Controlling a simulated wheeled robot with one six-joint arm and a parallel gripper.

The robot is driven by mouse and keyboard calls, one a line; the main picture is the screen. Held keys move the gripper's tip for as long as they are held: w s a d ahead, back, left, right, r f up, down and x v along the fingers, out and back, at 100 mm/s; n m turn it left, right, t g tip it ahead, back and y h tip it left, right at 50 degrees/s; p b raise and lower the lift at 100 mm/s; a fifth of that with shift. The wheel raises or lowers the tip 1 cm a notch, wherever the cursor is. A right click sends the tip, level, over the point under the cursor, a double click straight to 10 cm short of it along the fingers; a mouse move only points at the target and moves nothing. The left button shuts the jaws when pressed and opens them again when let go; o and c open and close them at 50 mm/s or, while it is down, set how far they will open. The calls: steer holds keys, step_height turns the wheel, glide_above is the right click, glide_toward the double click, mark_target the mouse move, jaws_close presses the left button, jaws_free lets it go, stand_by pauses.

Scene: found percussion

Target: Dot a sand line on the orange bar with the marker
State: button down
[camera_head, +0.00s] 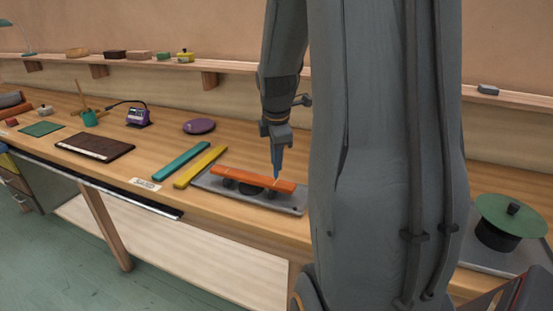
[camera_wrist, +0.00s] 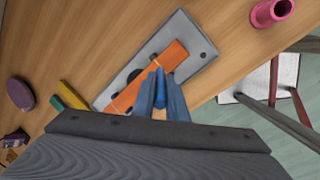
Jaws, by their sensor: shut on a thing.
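The orange bar (camera_head: 252,180) lies across dark round supports on a grey metal plate (camera_head: 298,208) near the bench's front edge. My gripper (camera_head: 277,148) points down over the bar, right of its middle. It is shut on the blue marker (camera_wrist: 159,82), which shows between the fingers in the wrist view. The marker's pale tip (camera_head: 276,177) is at or just above the bar's top; I cannot tell whether it touches. In the wrist view the orange bar (camera_wrist: 128,97) runs diagonally beneath the fingers. Any marks under the tip are too small to make out.
Yellow (camera_head: 200,167) and teal (camera_head: 181,161) bars lie left of the plate, beside a small paper label (camera_head: 146,184). A purple disc (camera_head: 199,126) is behind them. A pink cup (camera_wrist: 270,13) stands beyond the plate. A green-topped object (camera_head: 511,215) is at far right.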

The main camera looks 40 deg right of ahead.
steer(key=shift+f, duration=0.5)
stand_by(0.4)
steer(key=shift+r, duration=0.1)
stand_by(0.3)
steer(key=p+v, duration=0.4)
steer(key=w+d+p+v, duration=0.1)
steer(key=p+v, duration=0.1)
steer(key=shift+a+r+p, duration=0.1)
steer(key=shift+r+p, duration=0.2)
steer(key=shift+r, duration=0.2)
